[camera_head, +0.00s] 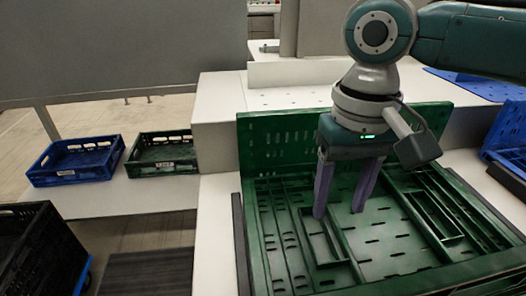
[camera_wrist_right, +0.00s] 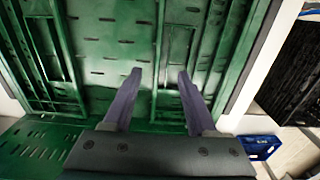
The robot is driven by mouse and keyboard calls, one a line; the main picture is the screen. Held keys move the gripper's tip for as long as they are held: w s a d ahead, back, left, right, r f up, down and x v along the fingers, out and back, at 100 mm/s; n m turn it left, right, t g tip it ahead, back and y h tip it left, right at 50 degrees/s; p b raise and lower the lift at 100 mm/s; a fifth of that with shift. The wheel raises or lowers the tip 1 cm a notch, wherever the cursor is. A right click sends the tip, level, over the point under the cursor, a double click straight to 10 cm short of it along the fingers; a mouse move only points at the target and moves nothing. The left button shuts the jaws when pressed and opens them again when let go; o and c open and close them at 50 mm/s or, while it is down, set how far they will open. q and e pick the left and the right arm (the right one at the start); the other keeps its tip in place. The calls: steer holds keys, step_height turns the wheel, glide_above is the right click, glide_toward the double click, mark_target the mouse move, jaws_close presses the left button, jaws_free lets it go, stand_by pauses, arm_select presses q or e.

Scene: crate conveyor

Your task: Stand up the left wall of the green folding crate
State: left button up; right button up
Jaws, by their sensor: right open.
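The green folding crate (camera_head: 262,270) lies in front of me with its far wall (camera_head: 275,135) standing upright. Its left wall (camera_head: 283,232) lies folded flat inside the crate, and the right wall also lies flat. My right gripper (camera_head: 338,212) points down over the folded panels, near the inner side of the left wall. Its two purple fingers are apart with nothing held between them; I cannot tell whether they touch the panel. In the right wrist view the open fingers (camera_wrist_right: 159,74) show over the green slotted panels, with the left wall (camera_wrist_right: 207,45) on the right. My left gripper is not in view.
A blue crate (camera_head: 75,178) and a dark green crate (camera_head: 162,168) stand on a white surface at left. A black crate (camera_head: 40,255) is at lower left. Another blue crate (camera_head: 508,135) is at the right edge. Dark rails flank the green crate.

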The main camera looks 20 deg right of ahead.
mark_target(332, 223)
steer(key=shift+f+b, duration=0.35)
steer(key=shift+f, duration=1.6)
steer(key=shift+w, duration=0.1)
jaws_close()
